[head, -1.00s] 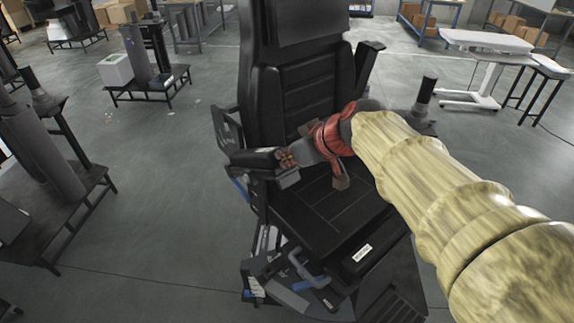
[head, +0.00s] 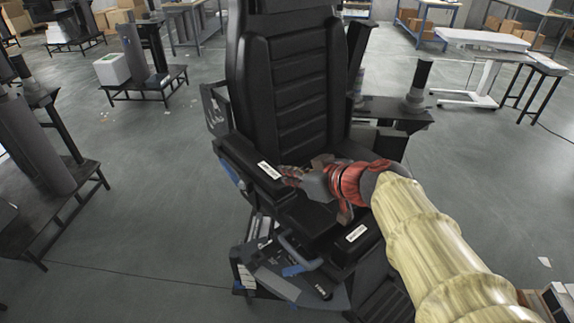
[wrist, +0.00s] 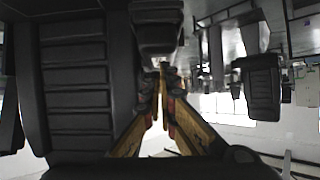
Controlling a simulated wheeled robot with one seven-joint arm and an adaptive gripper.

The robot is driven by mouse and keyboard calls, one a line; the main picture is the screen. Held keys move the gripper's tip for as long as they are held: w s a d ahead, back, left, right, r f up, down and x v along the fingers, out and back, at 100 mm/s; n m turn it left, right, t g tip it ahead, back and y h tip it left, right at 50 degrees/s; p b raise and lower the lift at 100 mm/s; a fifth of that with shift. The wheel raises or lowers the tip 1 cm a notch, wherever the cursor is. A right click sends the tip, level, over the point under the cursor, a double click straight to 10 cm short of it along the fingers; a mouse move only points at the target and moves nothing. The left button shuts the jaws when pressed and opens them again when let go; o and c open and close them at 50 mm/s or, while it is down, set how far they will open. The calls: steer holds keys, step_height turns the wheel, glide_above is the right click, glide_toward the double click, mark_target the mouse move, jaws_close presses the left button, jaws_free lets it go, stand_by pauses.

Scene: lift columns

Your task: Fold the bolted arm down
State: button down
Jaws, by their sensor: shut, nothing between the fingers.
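A black chair with a ribbed backrest (head: 287,85) stands in the middle of the head view. Its left armrest (head: 240,157) lies about level, with a white label near its front end. Its right armrest (head: 352,245) also lies about level, with a label, and is partly hidden by my arm. My gripper (head: 288,176) is shut and empty, its tips at the front end of the left armrest; I cannot tell whether they touch. In the wrist view the shut fingers (wrist: 161,72) point toward a dark pad (wrist: 156,28), with the ribbed backrest (wrist: 75,75) at left.
Blue-handled parts (head: 295,262) lie low in front of the seat. A dark bench with a post (head: 415,90) stands behind at right, and a white table (head: 480,42) farther back. Dark benches with columns (head: 40,150) stand at left. The floor left of the chair is clear.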

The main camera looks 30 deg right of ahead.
mark_target(284, 191)
steer(key=shift+s+d+f+t+b, duration=0.1)
steer(key=shift+s+f+t, duration=0.2)
steer(key=shift+f, duration=0.75)
steer(key=shift+s+a+f+t+b, duration=0.1)
steer(key=shift+f+t, duration=0.25)
steer(key=shift+f, duration=0.7)
steer(key=shift+s+d+f+t+b, duration=0.1)
steer(key=shift+s+f+t, duration=0.2)
steer(key=shift+f, duration=0.75)
steer(key=shift+w, duration=0.1)
steer(key=shift+r, duration=0.1)
